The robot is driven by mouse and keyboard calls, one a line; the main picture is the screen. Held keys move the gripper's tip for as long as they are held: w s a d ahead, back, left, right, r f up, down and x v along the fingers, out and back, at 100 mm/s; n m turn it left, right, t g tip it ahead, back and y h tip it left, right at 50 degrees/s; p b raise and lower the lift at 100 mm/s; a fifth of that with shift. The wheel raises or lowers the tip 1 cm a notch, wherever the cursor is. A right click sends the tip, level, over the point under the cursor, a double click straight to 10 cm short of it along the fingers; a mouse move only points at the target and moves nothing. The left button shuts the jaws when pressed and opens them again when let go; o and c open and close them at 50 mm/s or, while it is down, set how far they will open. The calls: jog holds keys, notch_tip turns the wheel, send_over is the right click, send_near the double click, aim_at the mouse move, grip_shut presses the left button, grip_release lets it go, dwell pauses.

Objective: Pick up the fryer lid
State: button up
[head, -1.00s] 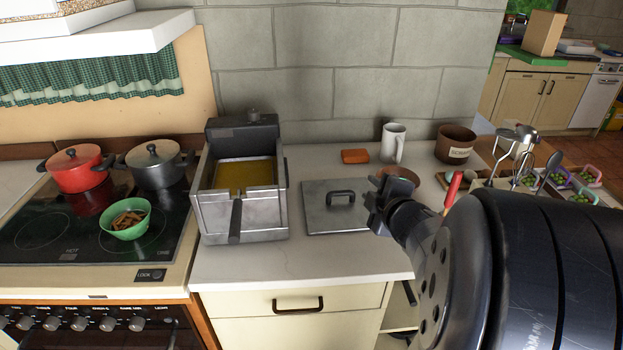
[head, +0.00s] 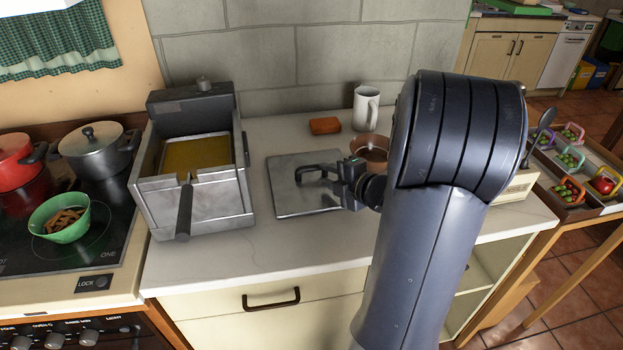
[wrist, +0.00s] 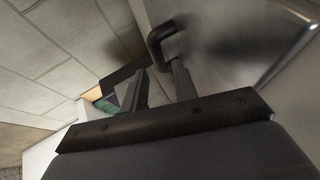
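The fryer lid (head: 292,194) is a flat grey metal square with a black loop handle (head: 313,170). It lies flat on the white counter, right of the fryer. My gripper (head: 343,172) is low over the lid's right side, at the right end of the handle. In the wrist view, the gripper's two fingers (wrist: 158,86) stand apart with a gap between them. The handle (wrist: 158,42) shows just beyond the fingertips, close to the right finger. Whether a finger touches it I cannot tell. The lid (wrist: 225,45) also shows in the wrist view.
The fryer (head: 195,170), with yellow oil and a front handle, stands left of the lid. Behind the lid are an orange block (head: 324,125), a white mug (head: 366,108) and a brown bowl (head: 372,148), close to my gripper. The counter's front strip (head: 250,250) is clear.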

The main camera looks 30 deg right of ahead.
aim_at(314, 169)
jog(key=x, duration=0.5)
jog(key=shift+r, duration=0.1)
jog(key=shift+c, duration=0.6)
grip_shut()
